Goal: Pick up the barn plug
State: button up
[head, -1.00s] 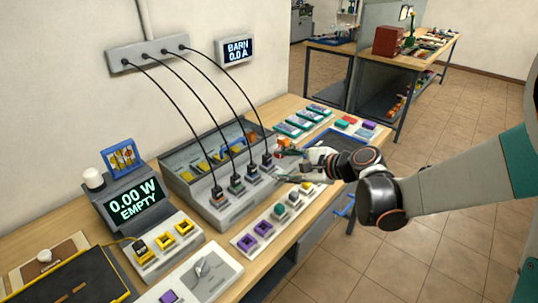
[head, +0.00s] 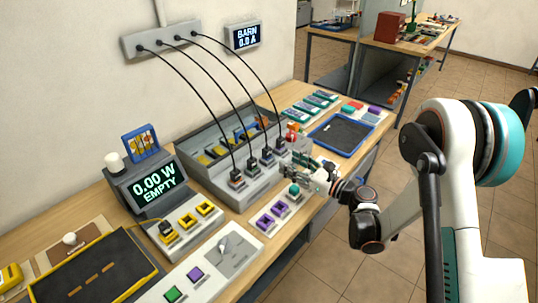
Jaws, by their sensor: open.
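Four black plugs stand upright in a row of sockets on the grey socket block (head: 250,190), each on a black cord from a wall box. They are the nearest plug (head: 236,176), the second plug (head: 252,165), the third plug (head: 267,156) and the far plug (head: 281,146). I cannot read which one is the barn plug. My gripper (head: 289,162) is open and empty, with its fingers beside the far and third plugs, on their right. I cannot tell whether a finger touches a plug.
A scale-like display (head: 158,183) reads 0.00 W EMPTY.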

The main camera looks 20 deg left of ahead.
aim_at(270, 150)
jog(key=x, duration=0.5)
jog(key=shift+w+a+b, duration=0.15)
jog(key=shift+a+b, duration=0.2)
jog(key=shift+b, duration=0.05)
jog(key=shift+r+b+x, duration=0.15)
jog(key=shift+b+x, duration=0.25)
jog(key=shift+x, duration=1)
jog(key=shift+r+b+x, duration=0.15)
jog(key=shift+b+x, duration=0.25)
jog(key=shift+x, duration=1.05)
jog(key=shift+w, duration=0.1)
jog(key=shift+c, duration=0.3)
grip_shut()
